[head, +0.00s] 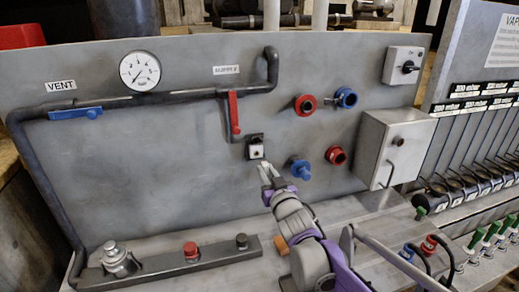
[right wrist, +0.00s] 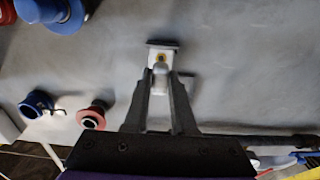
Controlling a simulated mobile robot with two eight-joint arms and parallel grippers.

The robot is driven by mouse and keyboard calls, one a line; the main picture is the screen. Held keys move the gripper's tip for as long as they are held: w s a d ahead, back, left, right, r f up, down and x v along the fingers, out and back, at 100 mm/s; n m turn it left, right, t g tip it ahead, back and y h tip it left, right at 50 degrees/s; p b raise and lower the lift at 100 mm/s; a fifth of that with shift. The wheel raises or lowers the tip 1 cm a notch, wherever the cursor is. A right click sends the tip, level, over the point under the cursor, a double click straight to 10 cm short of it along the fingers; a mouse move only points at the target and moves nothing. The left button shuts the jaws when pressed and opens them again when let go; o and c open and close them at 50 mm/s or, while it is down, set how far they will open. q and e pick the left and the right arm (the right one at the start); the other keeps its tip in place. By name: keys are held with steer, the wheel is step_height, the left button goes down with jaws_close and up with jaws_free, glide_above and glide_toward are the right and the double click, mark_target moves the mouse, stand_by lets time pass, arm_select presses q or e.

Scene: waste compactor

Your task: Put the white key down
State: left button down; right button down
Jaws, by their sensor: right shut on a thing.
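My right gripper (head: 267,172) is in front of the grey panel, just below a small dark and white switch plate (head: 256,148). In the right wrist view its two grey fingers (right wrist: 160,88) are shut on a small white key (right wrist: 160,71). The key's top is close to the plate (right wrist: 161,46), which has a yellow round centre. I cannot tell whether the key touches the plate. The fingers hide the key's lower part. My left gripper is not in view.
A red lever (head: 234,112) hangs left of the plate. A blue fitting (head: 300,168) and a red fitting (head: 336,155) stick out to the right, near my right arm. A grey box (head: 392,147) is farther right. A rail with a red button (head: 190,250) lies at lower left.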

steer(key=d+f+m+h+p, duration=0.1)
steer(key=d+f+m+h, duration=0.2)
steer(key=d+f, duration=1.3)
steer(key=d+h, duration=0.1)
steer(key=h, duration=0.1)
steer(key=shift+s+d+m+t+h+p, duration=0.2)
steer(key=shift+m+t+h+p, duration=0.1)
steer(key=shift+t, duration=0.1)
